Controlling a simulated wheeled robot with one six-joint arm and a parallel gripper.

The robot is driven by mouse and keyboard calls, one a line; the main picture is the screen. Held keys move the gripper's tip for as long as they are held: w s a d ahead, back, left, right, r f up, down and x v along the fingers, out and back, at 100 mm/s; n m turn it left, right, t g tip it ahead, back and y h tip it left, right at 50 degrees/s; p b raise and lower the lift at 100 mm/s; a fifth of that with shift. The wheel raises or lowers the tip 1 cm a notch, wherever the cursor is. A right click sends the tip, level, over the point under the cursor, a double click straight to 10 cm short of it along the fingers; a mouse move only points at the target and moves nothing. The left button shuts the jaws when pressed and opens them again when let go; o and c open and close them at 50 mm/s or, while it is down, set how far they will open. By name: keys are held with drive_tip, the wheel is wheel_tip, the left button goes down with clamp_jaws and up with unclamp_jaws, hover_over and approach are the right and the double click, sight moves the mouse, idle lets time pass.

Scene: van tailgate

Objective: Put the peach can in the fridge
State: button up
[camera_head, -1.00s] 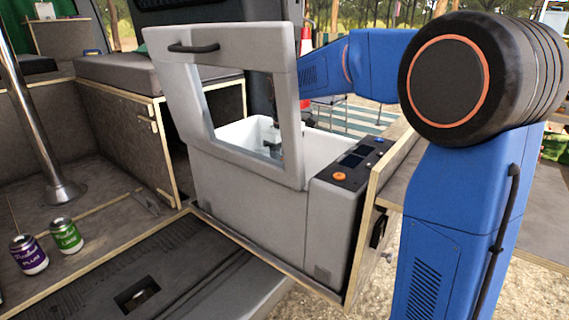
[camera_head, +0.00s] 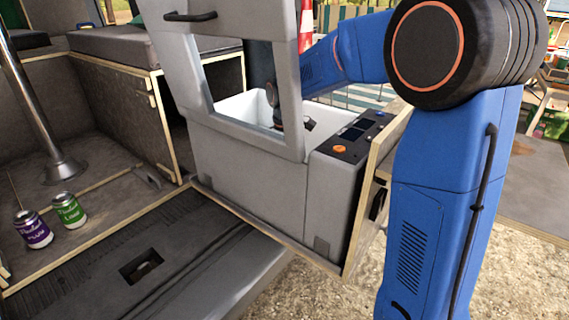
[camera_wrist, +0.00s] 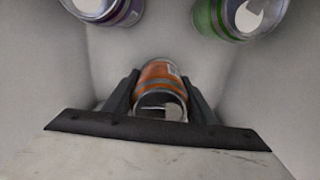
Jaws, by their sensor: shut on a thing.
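The peach can, orange with a bare metal end (camera_wrist: 162,85), is between the two dark fingers of my gripper (camera_wrist: 160,98) in the wrist view. My gripper is shut on it, inside the pale fridge interior. In the head view the grey fridge (camera_head: 247,190) stands with its framed lid (camera_head: 222,55) raised. My blue arm reaches behind the lid and down into the white fridge opening (camera_head: 240,107). The can and fingertips are hidden there by the lid frame and fridge wall. I cannot tell whether the can touches the fridge floor.
A purple can (camera_wrist: 105,10) and a green can (camera_wrist: 240,16) lie near the far edge of the wrist view, apart from my gripper. Another purple can (camera_head: 33,230) and green can (camera_head: 69,210) stand on the van floor, left of the fridge. A metal pole (camera_head: 42,110) rises behind them.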

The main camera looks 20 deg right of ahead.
drive_tip(key=shift+f, duration=0.2)
drive_tip(key=o, duration=1.4)
drive_tip(key=shift+r, duration=0.1)
